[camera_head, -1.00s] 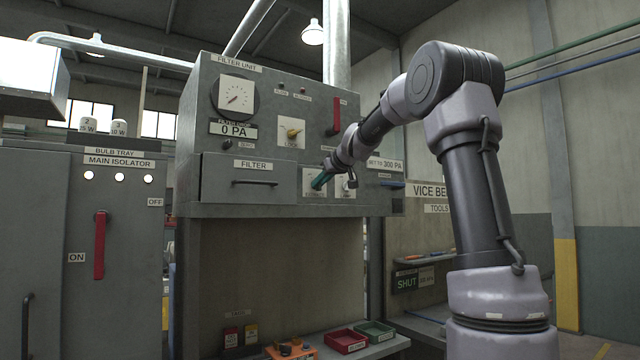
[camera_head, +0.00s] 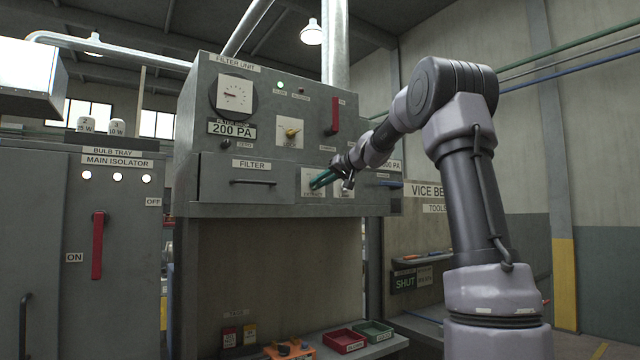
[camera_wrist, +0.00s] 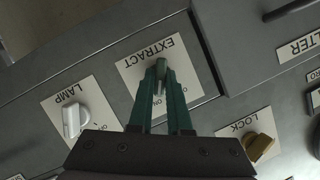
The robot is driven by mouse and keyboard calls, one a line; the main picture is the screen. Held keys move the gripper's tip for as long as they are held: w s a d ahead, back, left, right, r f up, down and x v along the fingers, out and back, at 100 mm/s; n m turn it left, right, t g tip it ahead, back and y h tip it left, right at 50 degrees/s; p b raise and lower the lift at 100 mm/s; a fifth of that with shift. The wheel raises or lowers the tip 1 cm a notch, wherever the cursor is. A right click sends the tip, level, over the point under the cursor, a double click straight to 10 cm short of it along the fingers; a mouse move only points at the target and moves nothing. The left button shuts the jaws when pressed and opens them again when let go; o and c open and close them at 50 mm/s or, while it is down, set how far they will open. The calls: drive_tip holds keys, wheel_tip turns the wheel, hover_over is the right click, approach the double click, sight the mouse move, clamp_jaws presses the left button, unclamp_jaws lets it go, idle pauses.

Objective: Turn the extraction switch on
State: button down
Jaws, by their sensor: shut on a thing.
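The extraction switch sits on a white plate marked EXTRACT (camera_wrist: 140,68), upside down in the wrist view. Its small grey lever (camera_wrist: 160,67) is between my green fingertips and largely covered by them. My gripper (camera_wrist: 161,75) is shut on this lever. In the head view my gripper (camera_head: 316,184) reaches the plate on the filter unit (camera_head: 270,75) from the right, and the lever is hidden. The filter display (camera_head: 232,129) reads 200 PA, and a small green lamp (camera_head: 280,86) is lit above it.
A white LAMP switch (camera_wrist: 73,120) is left of my fingers in the wrist view, and a brass LOCK knob (camera_wrist: 260,147) is to the right. The FILTER drawer (camera_head: 251,178) adjoins the extract plate. A red lever (camera_head: 336,116) stands above.

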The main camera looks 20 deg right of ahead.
idle(0.4)
drive_tip(key=c, duration=0.9)
unclamp_jaws()
drive_tip(key=shift+o, duration=0.2)
drive_tip(key=shift+s+d, duration=0.1)
drive_tip(key=v, duration=1)
drive_tip(key=shift+s+d, duration=0.15)
drive_tip(key=shift+s, duration=0.05)
